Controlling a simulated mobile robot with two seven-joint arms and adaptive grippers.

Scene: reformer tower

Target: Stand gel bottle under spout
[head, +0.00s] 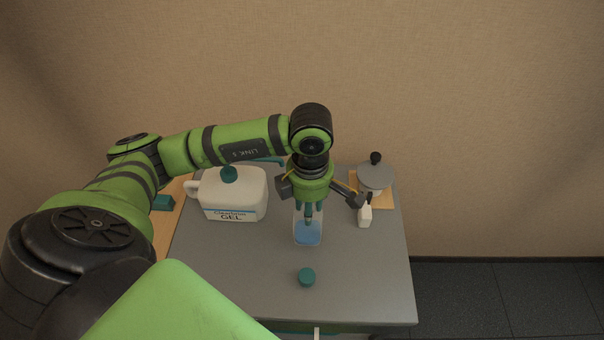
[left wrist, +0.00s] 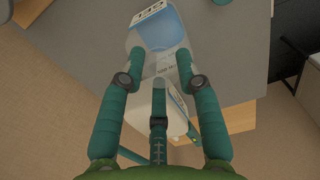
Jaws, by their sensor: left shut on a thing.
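A clear bottle with blue gel in its lower part (head: 307,235) is near the middle of the grey table, below my left gripper (head: 308,212). In the left wrist view, the blue part of the bottle (left wrist: 162,28) is at the top. My left gripper (left wrist: 160,68) is shut on the bottle's upper part; its fingers hide some of it. I cannot tell whether the base touches the table. My right gripper is out of view.
A round teal cap (head: 306,277) lies in front of the bottle. A small white bottle (head: 364,217) and a grey-lidded pot (head: 375,178) on a wooden board stand to the right. The front of the grey table (head: 240,285) is mostly clear.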

